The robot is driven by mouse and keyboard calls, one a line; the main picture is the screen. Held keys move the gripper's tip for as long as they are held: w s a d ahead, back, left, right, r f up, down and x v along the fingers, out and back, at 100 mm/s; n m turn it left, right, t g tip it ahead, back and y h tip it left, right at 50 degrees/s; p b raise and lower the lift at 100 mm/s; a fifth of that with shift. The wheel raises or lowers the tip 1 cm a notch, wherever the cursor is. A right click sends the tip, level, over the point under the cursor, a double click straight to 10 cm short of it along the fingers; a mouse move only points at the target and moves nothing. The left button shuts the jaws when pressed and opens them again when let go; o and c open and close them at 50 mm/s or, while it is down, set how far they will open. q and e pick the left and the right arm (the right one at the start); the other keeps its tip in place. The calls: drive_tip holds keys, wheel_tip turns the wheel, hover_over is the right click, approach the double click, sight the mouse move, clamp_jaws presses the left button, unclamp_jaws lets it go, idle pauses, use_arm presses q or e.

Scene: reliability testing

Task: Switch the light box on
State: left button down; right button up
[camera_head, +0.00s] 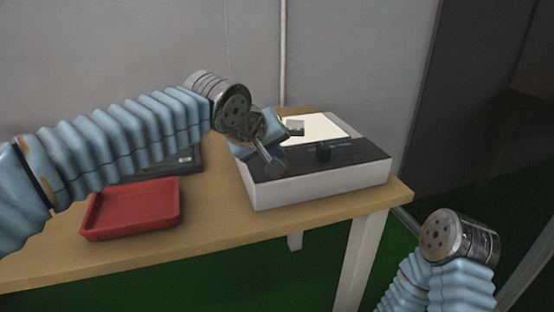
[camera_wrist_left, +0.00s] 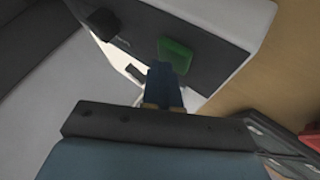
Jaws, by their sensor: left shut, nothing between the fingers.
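The light box (camera_head: 330,189) is a white case with a black control panel and a bright, pale top plate at the back, on the right part of the table. A black knob (camera_head: 323,151) stands on the panel and also shows in the left wrist view (camera_wrist_left: 103,22). A green switch (camera_wrist_left: 175,54) sits on the panel in the left wrist view; my arm seems to hide it in the head view. My left gripper (camera_head: 273,163) is shut and empty over the panel's left part. In the left wrist view its fingertips (camera_wrist_left: 164,74) are at the green switch's edge; contact cannot be told.
A red tray (camera_head: 133,209) lies at the table's front left, with a dark device (camera_head: 185,162) behind it, partly covered by my left arm. The wooden table (camera_head: 240,226) is bare between tray and light box. My right wrist is beyond the table's right edge.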

idle(0.4)
use_arm(q)
drive_tip(key=shift+r+p, duration=0.2)
drive_tip(key=shift+p, duration=0.15)
wheel_tip(320, 180, up, 6)
drive_tip(key=p, duration=0.5)
drive_tip(key=shift+r, duration=0.15)
